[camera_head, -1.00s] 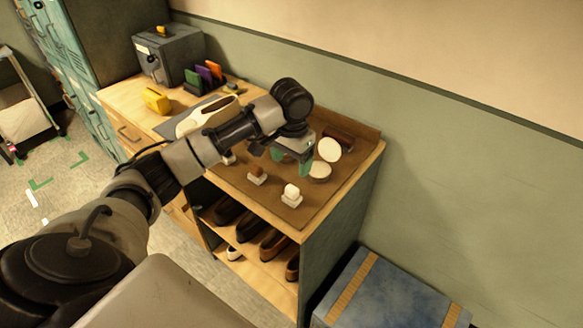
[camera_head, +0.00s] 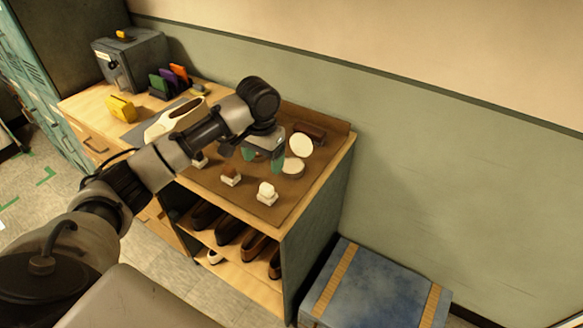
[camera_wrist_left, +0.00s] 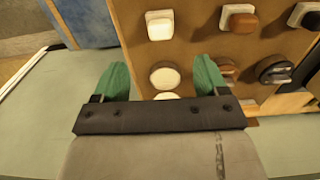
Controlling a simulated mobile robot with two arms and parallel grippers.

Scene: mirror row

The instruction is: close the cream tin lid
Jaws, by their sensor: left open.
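The cream tin (camera_head: 292,168) is a small round pale tin on the brown mat of the cabinet top. Its white round lid (camera_head: 301,145) stands up, open, at the tin's back edge. My left gripper (camera_head: 263,159), with green fingertips, is open and empty just left of the tin in the head view. In the left wrist view the tin (camera_wrist_left: 165,77) shows between the two open fingers, and part of the lid (camera_wrist_left: 166,96) shows below it, cut off by the gripper body. I cannot tell whether a finger touches the tin. My right gripper is not in view.
A white-topped block (camera_head: 267,192) and a brown-topped brush (camera_head: 231,177) stand in front of the tin. A dark brown brush (camera_head: 310,130) lies behind the lid. A pale shoe (camera_head: 174,120) stands left. A raised edge (camera_head: 315,118) runs along the wall.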

